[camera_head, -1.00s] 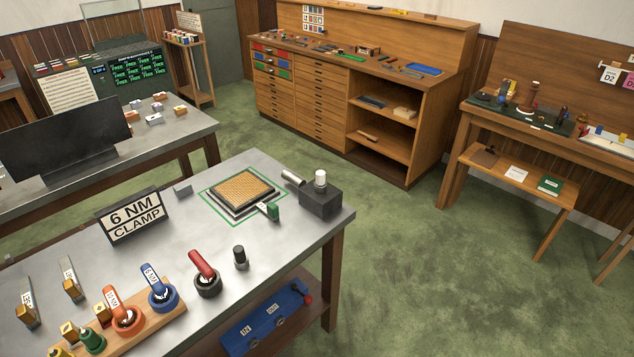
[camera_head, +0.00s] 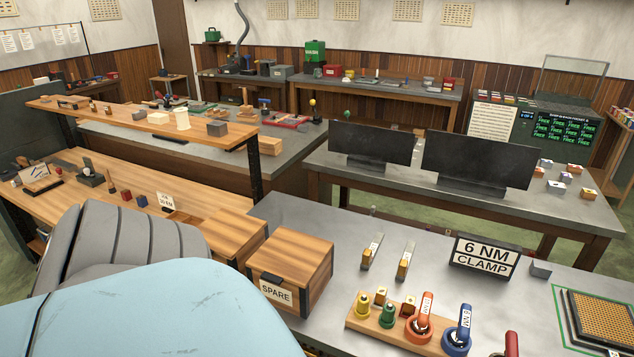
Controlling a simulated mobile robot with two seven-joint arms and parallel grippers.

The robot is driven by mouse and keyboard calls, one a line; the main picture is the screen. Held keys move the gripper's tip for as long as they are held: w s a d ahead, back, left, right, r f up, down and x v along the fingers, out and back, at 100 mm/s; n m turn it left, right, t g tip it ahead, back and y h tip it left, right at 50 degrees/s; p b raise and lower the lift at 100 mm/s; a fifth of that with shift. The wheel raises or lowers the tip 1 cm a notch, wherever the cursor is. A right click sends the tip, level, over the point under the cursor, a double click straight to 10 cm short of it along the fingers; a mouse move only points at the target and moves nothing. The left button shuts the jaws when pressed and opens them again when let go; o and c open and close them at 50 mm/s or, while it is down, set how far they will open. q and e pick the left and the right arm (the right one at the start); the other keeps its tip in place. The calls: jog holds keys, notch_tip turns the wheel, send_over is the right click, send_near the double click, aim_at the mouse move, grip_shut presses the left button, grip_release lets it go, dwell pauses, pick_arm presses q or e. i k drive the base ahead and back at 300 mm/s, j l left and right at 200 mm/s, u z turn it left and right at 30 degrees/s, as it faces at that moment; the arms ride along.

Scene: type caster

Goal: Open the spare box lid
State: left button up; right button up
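The spare box (camera_head: 290,268) is a wooden box with dark corner edging and a white label reading SPARE on its front. It sits at the left end of the grey metal-topped table, and its wooden lid (camera_head: 292,250) is shut. A second wooden box (camera_head: 236,236) stands just left of it. My grippers are both out of view. A large pale blue and grey shape in the lower left foreground may be part of my own body and hides what lies behind it.
On the grey table (camera_head: 345,217), a wooden rack (camera_head: 385,328) with coloured tools stands right of the spare box. A wooden bench (camera_head: 115,222) adjoins at left.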

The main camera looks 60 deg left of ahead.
aim_at(293, 256)
jog(key=u, duration=2.25)
